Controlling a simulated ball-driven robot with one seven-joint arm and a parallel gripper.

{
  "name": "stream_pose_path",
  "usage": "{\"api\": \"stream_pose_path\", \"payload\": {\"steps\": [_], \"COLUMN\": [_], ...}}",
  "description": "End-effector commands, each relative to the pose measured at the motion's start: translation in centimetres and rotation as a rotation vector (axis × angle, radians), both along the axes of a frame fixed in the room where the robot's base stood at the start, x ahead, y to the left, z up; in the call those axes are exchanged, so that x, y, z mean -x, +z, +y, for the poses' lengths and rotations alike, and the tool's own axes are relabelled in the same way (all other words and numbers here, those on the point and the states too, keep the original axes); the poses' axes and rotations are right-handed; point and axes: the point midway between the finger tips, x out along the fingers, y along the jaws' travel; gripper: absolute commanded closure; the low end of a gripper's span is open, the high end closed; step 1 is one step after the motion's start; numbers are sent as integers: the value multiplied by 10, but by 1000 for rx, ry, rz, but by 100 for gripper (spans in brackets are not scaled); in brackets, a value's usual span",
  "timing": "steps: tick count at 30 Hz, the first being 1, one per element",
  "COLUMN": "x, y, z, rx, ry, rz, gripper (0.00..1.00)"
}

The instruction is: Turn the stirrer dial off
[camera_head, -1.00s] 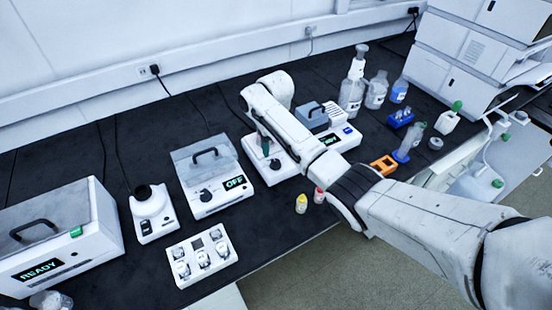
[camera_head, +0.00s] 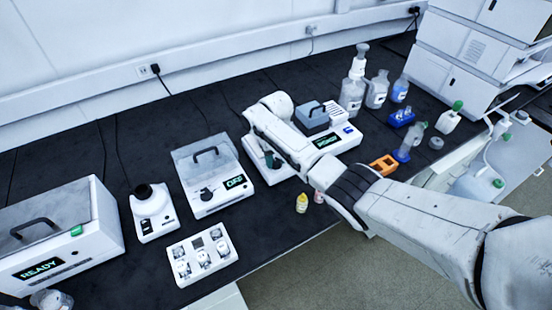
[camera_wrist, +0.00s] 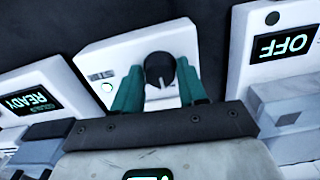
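The stirrer is a white box lettered STIR (camera_wrist: 98,62) with a round black dial (camera_wrist: 160,69) on its top face. The dial's white pointer mark faces the bottom of the wrist view. My gripper (camera_wrist: 158,76) has its two green fingers on either side of the dial, with narrow gaps visible, so it looks open around it. Whether the tips reach below the dial's top cannot be told. In the head view my arm hides most of the stirrer (camera_head: 249,150), and the green fingers of my gripper (camera_head: 270,161) show only partly.
Left of the stirrer is a device with an OFF display (camera_head: 235,182). Right of it is a device with a lit green display (camera_head: 326,140). A yellow-capped vial (camera_head: 302,203) and a pinkish vial (camera_head: 319,195) stand in front. Bottles (camera_head: 352,92) stand behind to the right.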

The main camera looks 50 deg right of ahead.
Motion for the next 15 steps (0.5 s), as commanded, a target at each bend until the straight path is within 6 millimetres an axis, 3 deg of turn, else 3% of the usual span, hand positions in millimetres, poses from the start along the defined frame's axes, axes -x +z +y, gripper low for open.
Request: {"api": "stream_pose_path", "payload": {"steps": [11,15], "x": [0,0], "y": [0,0], "z": [0,0], "rx": [0,0], "ry": [0,5], "rz": [0,1], "gripper": [95,95]}}
